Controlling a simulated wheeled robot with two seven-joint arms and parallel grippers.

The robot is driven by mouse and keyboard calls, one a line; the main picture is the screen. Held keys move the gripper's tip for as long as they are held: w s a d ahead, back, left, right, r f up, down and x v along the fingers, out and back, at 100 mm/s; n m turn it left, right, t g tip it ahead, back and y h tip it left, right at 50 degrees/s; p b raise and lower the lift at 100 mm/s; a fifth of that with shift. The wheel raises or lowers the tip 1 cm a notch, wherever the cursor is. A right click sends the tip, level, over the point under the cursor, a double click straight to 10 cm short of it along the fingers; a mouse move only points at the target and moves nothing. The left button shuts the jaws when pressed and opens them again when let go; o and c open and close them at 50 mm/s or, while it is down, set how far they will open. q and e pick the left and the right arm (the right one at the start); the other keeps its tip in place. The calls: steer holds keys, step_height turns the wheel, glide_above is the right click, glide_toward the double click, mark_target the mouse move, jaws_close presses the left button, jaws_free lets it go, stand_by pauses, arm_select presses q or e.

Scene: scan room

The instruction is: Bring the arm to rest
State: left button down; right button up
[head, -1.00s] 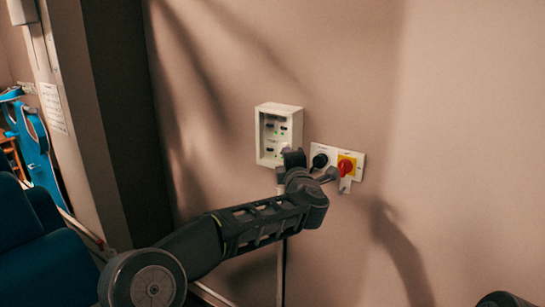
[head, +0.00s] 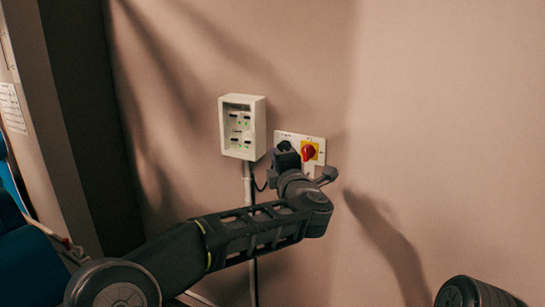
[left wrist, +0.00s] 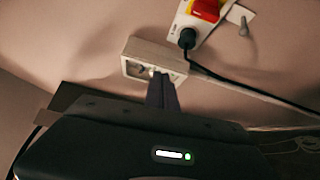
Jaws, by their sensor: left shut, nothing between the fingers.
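My left arm reaches from the lower left in the head view. Its gripper (head: 287,160) is in front of the wall, by the left part of the switch plate (head: 318,160), which it partly covers. In the left wrist view the fingers (left wrist: 161,92) are together and empty, pointing toward a white box (left wrist: 150,58) with sockets. I cannot tell how far they are from the wall. My right gripper is not in view.
The white socket box (head: 242,127) is on the wall, with the red and yellow rotary switch (head: 309,151) to its right. A black plug (left wrist: 187,38) with a cable is in the plate. Blue seating (head: 25,260) stands at the left. The wall at right is bare.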

arm_select(q)
steer(key=shift+d, duration=0.1)
steer(key=s+d+f+m+g+h, duration=0.1)
steer(key=s+d+f+m+h, duration=0.1)
steer(key=d+f+m+h, duration=0.6)
steer(key=s+d+f+m+g+h, duration=0.1)
steer(key=s+d+f+m+g, duration=0.15)
steer(key=f+m, duration=0.65)
steer(key=s+a+f+g+h, duration=0.1)
steer(key=s+f+g, duration=0.35)
steer(key=f, duration=1.05)
steer(key=s+a+f+m+g, duration=0.2)
steer(key=s+a+f, duration=0.2)
steer(key=s+f, duration=0.5)
steer(key=s+a+f+m+g, duration=0.2)
steer(key=s+a+f, duration=0.2)
steer(key=s+f, duration=0.55)
steer(key=s+a+f+g, duration=0.2)
steer(key=s+a+f, duration=0.1)
steer(key=s, duration=0.6)
steer(key=s+a+f+g+y+p, duration=0.1)
steer(key=s+a+f+g, duration=0.2)
steer(key=s+a, duration=0.3)
steer(key=s+f, duration=0.1)
steer(key=s, duration=0.2)
steer(key=shift+s+f+n, duration=0.2)
steer(key=shift+f+n, duration=0.1)
steer(key=shift+n, duration=0.1)
